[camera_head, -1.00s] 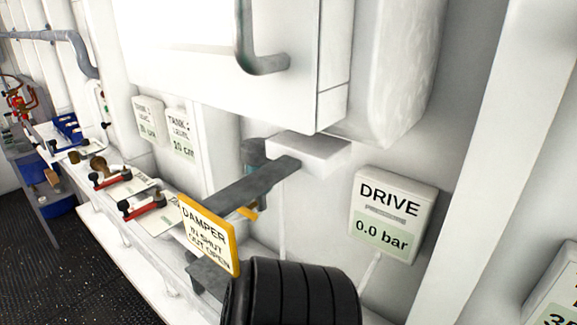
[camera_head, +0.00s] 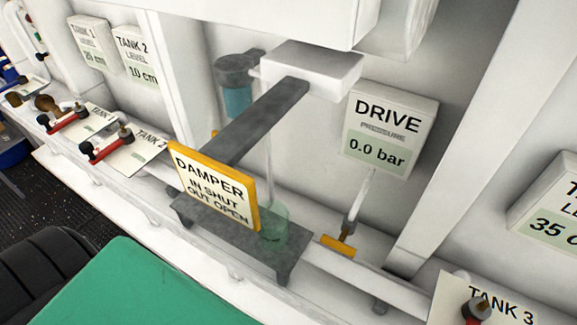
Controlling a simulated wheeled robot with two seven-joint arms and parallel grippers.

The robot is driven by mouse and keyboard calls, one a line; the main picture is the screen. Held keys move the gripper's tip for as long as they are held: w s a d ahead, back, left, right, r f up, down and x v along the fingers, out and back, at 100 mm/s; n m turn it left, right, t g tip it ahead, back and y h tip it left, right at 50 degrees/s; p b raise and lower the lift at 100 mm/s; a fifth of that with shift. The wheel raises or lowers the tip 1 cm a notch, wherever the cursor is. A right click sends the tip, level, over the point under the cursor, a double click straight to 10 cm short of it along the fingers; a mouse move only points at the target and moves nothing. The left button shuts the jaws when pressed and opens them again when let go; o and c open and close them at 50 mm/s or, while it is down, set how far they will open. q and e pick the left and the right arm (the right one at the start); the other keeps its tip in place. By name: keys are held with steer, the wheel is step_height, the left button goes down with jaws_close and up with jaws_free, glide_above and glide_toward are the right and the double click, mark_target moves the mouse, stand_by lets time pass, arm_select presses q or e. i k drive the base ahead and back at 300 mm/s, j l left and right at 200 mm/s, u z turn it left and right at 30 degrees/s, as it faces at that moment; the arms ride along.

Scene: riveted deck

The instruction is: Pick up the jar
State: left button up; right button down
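A translucent greenish jar (camera_head: 274,222) stands upright on a low dark grey stand (camera_head: 240,238) in the head view. The yellow-framed DAMPER sign (camera_head: 214,188) stands in front of it to the left and may hide part of it. A pale, thin vertical streak runs down to the jar from the white box above; I cannot tell whether it is liquid or a tube. Neither of my grippers is in view.
A dark bar (camera_head: 255,122) slopes from the white box (camera_head: 312,68) to the sign. A teal cylinder (camera_head: 238,102) hangs behind it. Red-handled valves (camera_head: 105,145) line the ledge at left. The DRIVE gauge (camera_head: 388,128) reads 0.0 bar. A green surface (camera_head: 130,285) fills the lower left.

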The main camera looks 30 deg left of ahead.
mark_target(273, 233)
steer(key=u, duration=0.95)
